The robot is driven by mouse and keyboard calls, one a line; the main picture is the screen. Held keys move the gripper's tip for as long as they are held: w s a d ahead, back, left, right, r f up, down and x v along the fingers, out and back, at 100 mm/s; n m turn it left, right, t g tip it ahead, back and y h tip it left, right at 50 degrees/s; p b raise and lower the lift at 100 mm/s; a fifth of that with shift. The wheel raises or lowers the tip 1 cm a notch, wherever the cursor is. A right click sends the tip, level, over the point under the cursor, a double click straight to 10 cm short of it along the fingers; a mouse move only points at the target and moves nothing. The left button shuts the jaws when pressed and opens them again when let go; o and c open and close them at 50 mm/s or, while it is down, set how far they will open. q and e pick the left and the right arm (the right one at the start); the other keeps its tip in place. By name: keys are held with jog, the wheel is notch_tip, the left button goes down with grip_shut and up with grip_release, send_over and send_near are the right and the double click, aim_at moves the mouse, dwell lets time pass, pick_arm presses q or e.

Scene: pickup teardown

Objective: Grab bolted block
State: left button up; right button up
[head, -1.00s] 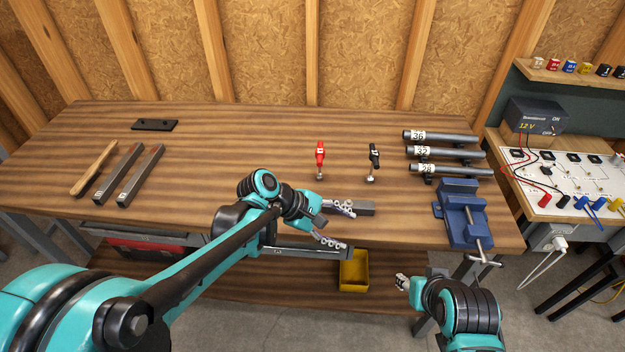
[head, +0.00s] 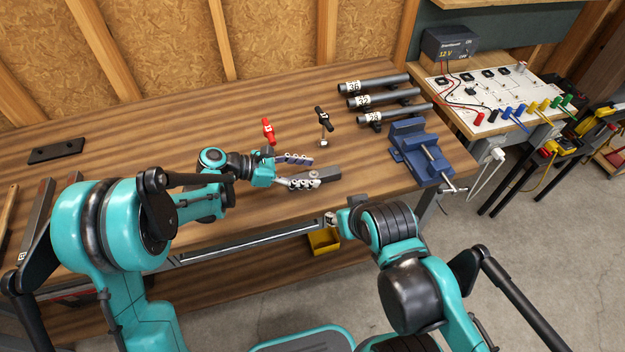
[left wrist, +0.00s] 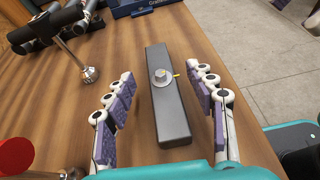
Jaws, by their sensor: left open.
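The bolted block is a dark grey bar (head: 326,176) with a bolt on its top. It lies on the workbench near the front edge. In the left wrist view the block (left wrist: 173,112) lies lengthwise between my fingers, with the bolt head (left wrist: 161,76) and a small yellow mark beside it. My left gripper (head: 304,172) is open, its fingers on either side of the block's near part. The left wrist view (left wrist: 160,82) shows gaps between both fingers and the block. My right gripper (head: 331,220) is low near the bench's front edge, mostly hidden by its arm.
A red-handled tool (head: 268,130) and a black-handled tool (head: 323,122) stand behind the block. A blue vise (head: 422,152) is to the right, with several numbered pipes (head: 378,98) behind. A yellow bin (head: 323,241) sits below the bench edge.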

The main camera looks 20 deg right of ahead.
pick_arm(q)
jog(key=shift+x, duration=1.15)
grip_shut()
jog(key=shift+r, duration=0.1)
jog(key=shift+r, duration=0.15)
